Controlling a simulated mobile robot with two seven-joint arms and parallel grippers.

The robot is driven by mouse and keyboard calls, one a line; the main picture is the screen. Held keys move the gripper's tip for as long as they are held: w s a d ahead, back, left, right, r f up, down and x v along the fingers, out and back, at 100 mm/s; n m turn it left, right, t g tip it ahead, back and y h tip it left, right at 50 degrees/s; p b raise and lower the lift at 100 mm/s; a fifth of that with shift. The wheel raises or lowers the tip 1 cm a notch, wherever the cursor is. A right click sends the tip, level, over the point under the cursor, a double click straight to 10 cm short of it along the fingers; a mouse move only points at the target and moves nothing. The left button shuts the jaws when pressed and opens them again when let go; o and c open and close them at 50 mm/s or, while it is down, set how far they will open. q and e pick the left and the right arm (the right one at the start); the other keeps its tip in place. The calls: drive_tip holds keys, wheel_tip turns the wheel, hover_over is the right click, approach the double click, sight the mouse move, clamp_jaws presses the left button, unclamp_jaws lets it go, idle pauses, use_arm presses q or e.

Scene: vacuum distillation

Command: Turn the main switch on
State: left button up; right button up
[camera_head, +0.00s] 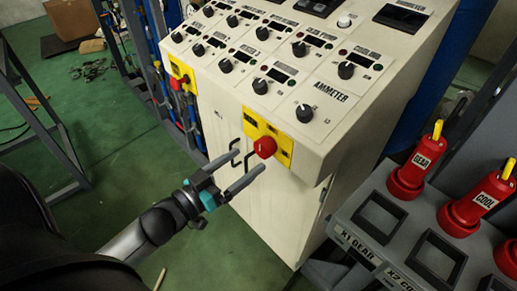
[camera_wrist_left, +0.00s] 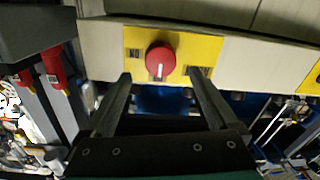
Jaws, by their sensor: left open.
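A round red switch knob (camera_head: 265,147) sits on a yellow plate (camera_head: 283,158) on the front of the cream control cabinet. My left gripper (camera_head: 249,160) is open and empty, its fingers pointing at this knob from the lower left. In the left wrist view the red knob (camera_wrist_left: 160,61), with a pale mark on its face, lies in line with the gap between the open fingertips (camera_wrist_left: 158,75). I cannot tell whether the fingers touch it. A second red knob (camera_head: 178,83) on a yellow plate is farther left on the cabinet. My right gripper is not in view.
The cabinet's sloped top panel (camera_head: 322,89) carries several black knobs and small displays. A grey console (camera_head: 398,239) with red-and-yellow handles labelled GEAR (camera_head: 407,180) and COOL (camera_head: 467,211) stands at the right. A metal frame (camera_head: 42,130) is at the left; green floor (camera_head: 112,160) lies between.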

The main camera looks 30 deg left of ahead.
sight(260, 150)
use_arm(q)
drive_tip(key=shift+x, duration=2.75)
drive_tip(key=c, duration=1.4)
